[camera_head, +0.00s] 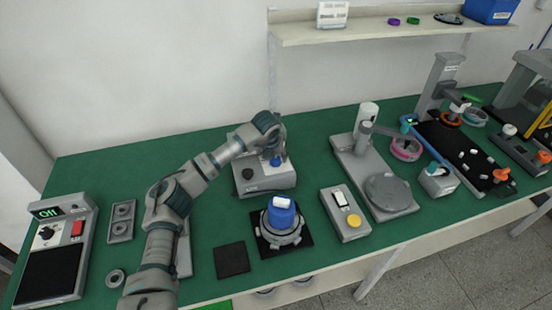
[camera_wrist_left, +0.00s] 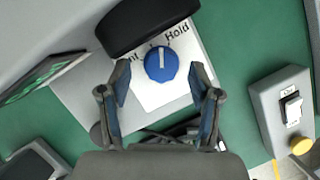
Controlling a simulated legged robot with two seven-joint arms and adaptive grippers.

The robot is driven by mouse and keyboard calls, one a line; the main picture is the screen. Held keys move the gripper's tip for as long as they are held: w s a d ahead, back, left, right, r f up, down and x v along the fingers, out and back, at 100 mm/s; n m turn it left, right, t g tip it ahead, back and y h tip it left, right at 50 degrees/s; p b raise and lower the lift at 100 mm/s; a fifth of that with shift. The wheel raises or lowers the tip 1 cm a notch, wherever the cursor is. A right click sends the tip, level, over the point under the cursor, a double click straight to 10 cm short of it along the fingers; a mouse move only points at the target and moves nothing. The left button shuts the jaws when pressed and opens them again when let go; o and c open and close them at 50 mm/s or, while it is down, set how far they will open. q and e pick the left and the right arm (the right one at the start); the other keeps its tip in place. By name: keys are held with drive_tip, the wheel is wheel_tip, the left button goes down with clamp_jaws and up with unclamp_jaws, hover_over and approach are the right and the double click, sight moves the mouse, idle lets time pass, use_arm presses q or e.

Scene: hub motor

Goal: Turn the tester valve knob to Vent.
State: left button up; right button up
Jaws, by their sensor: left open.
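The grey tester box (camera_head: 262,181) stands on the green bench near the middle. Its blue valve knob (camera_head: 275,161) is on top, below my left gripper (camera_head: 273,147). In the left wrist view the blue knob (camera_wrist_left: 161,64) sits on a white label plate (camera_wrist_left: 150,94). Its white mark points up in the picture. "Hold" is printed at the knob's upper right, and a partly hidden word ending in "nt" is at its left. My left gripper (camera_wrist_left: 162,88) is open, its fingers apart on either side below the knob, not visibly touching it. My right gripper is out of view.
A blue-topped hub motor (camera_head: 282,213) in a round holder stands in front of the tester. A switch box (camera_head: 346,213) with a yellow button is to its right, beside a grey press-like stand (camera_head: 354,174). A control box reading "Off" (camera_head: 57,249) is far left.

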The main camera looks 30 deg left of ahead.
use_arm(q)
drive_tip(key=shift+x, duration=0.75)
drive_tip(key=shift+d, duration=0.1)
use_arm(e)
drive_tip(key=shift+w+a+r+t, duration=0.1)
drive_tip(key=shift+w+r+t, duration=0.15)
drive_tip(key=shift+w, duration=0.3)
